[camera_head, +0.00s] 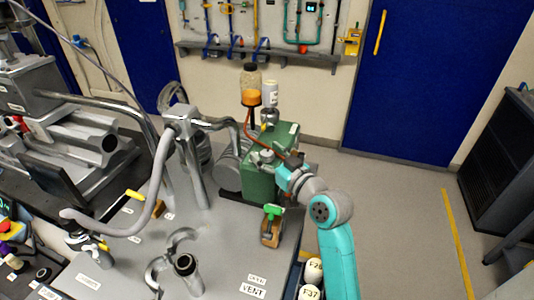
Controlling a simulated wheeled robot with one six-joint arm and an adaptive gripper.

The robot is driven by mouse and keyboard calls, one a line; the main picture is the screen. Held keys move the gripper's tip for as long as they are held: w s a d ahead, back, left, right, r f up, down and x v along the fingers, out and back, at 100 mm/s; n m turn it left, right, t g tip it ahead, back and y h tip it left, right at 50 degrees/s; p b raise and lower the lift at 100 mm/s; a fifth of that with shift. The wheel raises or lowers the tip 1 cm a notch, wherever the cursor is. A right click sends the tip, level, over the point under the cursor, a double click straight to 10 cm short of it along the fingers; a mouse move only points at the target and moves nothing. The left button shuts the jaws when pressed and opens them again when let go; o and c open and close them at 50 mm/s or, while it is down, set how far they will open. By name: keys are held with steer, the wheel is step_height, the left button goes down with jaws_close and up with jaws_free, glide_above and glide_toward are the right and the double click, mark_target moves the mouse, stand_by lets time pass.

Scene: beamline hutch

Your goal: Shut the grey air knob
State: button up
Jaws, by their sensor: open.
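No knob in view can be read as the grey air knob. A small grey round part (266,156) sits on top of the green pump-like box (262,180), and I cannot tell whether it is the air knob. My teal and grey arm reaches up from the bottom right to this box. My gripper (291,161) is at the box's upper right side, small and partly hidden by my wrist. It is open, and nothing shows held in it. I cannot tell whether it touches the box.
A bottle with an orange base (251,88) and a white bottle (270,94) stand behind the box. A green-handled valve (272,222) is in front. Grey pipes and a hose (150,190) rise over the grey bench (215,250). Floor (400,210) is clear at right.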

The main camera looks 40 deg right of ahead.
steer(key=s, duration=1.1)
steer(key=shift+s, duration=0.35)
steer(key=shift+s+a, duration=0.1)
